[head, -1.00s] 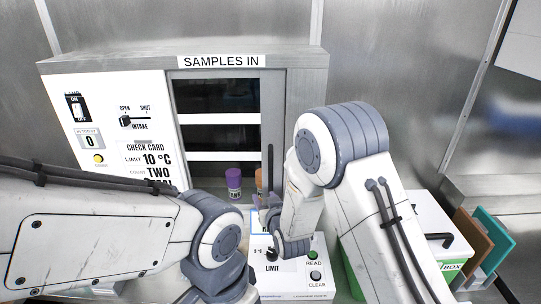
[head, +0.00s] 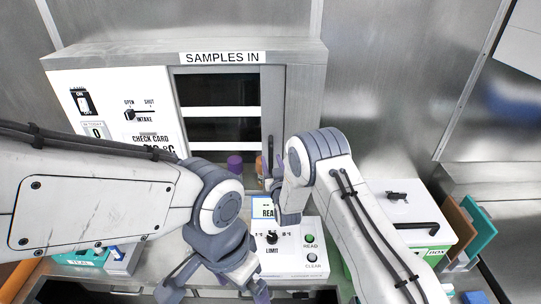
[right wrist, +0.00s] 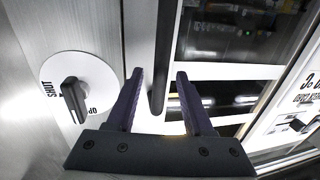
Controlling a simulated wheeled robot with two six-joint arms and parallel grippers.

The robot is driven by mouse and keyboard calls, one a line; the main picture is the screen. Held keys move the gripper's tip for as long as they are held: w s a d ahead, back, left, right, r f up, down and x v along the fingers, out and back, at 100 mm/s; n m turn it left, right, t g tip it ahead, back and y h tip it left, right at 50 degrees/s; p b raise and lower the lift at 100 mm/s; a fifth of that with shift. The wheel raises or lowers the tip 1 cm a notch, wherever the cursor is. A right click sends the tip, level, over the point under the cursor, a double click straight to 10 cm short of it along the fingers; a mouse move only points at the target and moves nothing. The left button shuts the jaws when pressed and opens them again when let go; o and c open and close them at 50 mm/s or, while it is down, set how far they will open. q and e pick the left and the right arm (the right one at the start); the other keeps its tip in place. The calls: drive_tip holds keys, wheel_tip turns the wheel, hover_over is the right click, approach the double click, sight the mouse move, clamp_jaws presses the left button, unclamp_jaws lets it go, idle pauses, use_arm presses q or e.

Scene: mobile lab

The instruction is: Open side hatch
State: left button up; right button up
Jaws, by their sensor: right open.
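The grey SAMPLES IN cabinet (head: 300,60) has a dark-glazed door (head: 215,130) with white bands. An upright black bar handle (head: 270,152) stands at the door's right side. My right gripper (head: 268,178) is at the handle's lower part. In the right wrist view, my right gripper (right wrist: 160,74) is open, and the bar handle (right wrist: 164,60) appears between its fingers; contact cannot be told. A black knob (right wrist: 73,100) on a white SHUT/OPEN dial is beside them, its pointer towards SHUT. My left gripper (head: 215,290) is open and empty, low in front.
A white control box (head: 295,262) with LIMIT knob and buttons stands below the right gripper. A white-lidded green box (head: 410,222) and folders (head: 478,228) are at right.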

drive_tip(key=shift+w+a, duration=0.15)
drive_tip(key=shift+w, duration=0.6)
clamp_jaws()
idle(1.0)
